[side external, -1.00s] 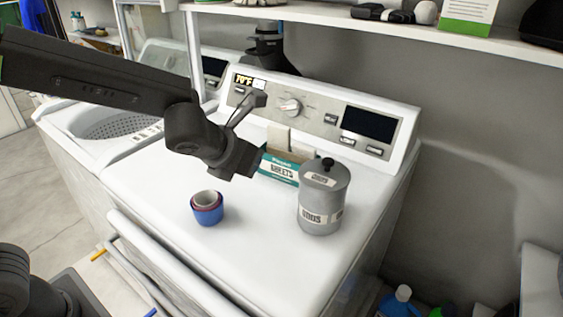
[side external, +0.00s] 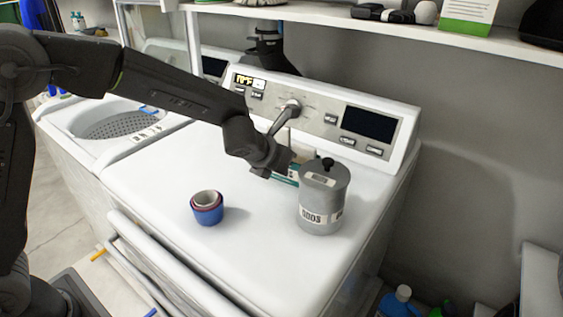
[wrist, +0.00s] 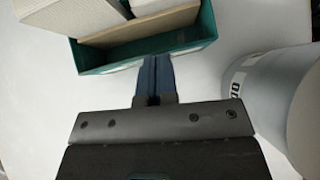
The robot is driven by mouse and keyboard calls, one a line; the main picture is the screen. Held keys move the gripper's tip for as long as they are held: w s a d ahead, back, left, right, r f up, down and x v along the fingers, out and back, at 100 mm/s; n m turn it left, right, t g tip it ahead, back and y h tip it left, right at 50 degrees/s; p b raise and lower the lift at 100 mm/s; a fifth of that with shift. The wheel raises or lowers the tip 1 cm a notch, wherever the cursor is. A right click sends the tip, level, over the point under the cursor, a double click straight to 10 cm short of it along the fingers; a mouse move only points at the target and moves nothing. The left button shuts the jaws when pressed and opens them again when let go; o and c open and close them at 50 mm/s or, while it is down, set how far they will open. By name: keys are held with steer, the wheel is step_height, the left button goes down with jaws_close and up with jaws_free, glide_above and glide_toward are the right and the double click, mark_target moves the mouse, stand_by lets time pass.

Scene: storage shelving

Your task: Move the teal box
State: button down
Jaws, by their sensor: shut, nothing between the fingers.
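The teal box (wrist: 196,51) is an open container holding pale, upright sheet-like items and a tan panel. In the side external view only a strip of its teal wall (side external: 286,181) shows; my gripper (side external: 290,166) hides most of it. The box stands on the white washer top, behind and left of the grey canister. In the wrist view my gripper (wrist: 154,62) is shut and empty, its blue fingertips together at the box's near wall. I cannot tell whether they touch it.
The grey lidded canister (side external: 323,205) stands close to the right of my gripper. Blue nested cups (side external: 207,211) stand at the front left on the washer top (side external: 160,185). The control panel (side external: 315,118) rises behind. The front middle is clear.

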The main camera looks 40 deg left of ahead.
steer(key=w, duration=1.2)
steer(key=shift+w, duration=0.1)
